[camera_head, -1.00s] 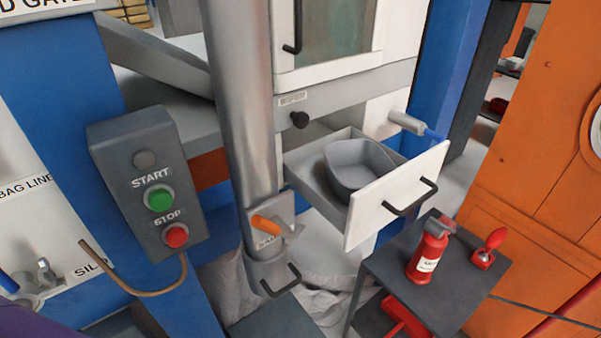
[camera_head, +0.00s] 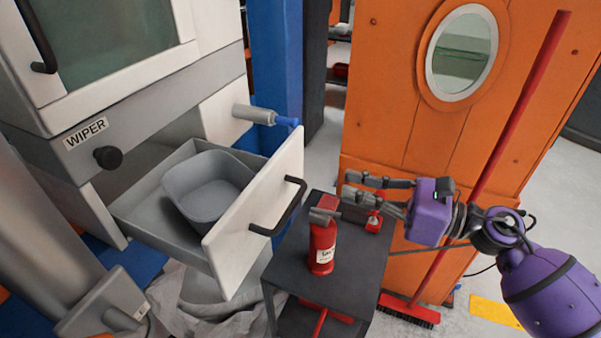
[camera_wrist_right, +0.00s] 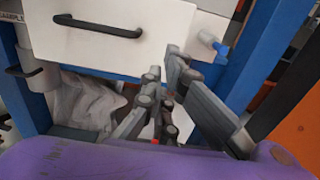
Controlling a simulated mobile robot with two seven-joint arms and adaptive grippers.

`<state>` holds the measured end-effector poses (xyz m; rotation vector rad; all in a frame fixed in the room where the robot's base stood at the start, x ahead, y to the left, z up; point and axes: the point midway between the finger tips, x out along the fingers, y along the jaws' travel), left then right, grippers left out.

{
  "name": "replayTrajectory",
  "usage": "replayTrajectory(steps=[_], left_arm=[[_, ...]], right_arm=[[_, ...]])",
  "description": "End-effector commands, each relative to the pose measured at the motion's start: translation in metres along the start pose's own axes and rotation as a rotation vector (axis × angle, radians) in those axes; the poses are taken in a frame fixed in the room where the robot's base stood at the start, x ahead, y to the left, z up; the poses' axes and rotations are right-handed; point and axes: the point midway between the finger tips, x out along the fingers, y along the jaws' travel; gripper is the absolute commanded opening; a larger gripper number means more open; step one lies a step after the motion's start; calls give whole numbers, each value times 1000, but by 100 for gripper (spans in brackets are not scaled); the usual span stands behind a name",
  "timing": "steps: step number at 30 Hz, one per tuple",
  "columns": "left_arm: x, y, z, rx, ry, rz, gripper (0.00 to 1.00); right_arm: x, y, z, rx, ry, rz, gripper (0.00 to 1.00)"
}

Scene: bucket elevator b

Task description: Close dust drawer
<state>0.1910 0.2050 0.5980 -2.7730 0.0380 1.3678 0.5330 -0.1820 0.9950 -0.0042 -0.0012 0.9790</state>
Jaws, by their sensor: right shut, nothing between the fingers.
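The dust drawer (camera_head: 233,246) is pulled out of the grey and white machine, with a white front and a black bar handle (camera_head: 279,208). A grey bin (camera_head: 208,186) sits inside it. The drawer front also shows at the top of the right wrist view (camera_wrist_right: 140,50), with its handle (camera_wrist_right: 98,26). My right gripper (camera_head: 348,184) is shut and empty, to the right of the drawer front and apart from the handle. Its fingers also show in the wrist view (camera_wrist_right: 163,82), below and right of the handle. My left gripper is not in view.
A dark cart (camera_head: 290,262) with a red extinguisher (camera_head: 322,245) stands right of the drawer, below my gripper. A grey cylinder with a blue tip (camera_head: 262,117) sticks out above the drawer. A black knob (camera_head: 108,157) is left. An orange cabinet (camera_head: 400,125) stands behind my arm.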

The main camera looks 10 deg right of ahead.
Motion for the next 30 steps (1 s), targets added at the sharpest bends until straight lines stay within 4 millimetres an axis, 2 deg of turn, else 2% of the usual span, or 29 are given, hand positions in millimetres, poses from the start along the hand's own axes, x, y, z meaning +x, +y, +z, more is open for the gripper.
replayTrajectory(steps=[1,6,12,18,30], left_arm=[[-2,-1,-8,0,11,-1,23],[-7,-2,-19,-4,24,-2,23],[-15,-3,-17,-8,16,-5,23],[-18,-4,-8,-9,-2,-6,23],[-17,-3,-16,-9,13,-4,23]], right_arm=[[13,0,6,-3,-5,3,0],[49,0,6,-1,-6,2,0],[78,0,4,1,-4,0,0],[89,0,1,3,-2,-1,0],[91,0,0,4,-1,-1,0]])
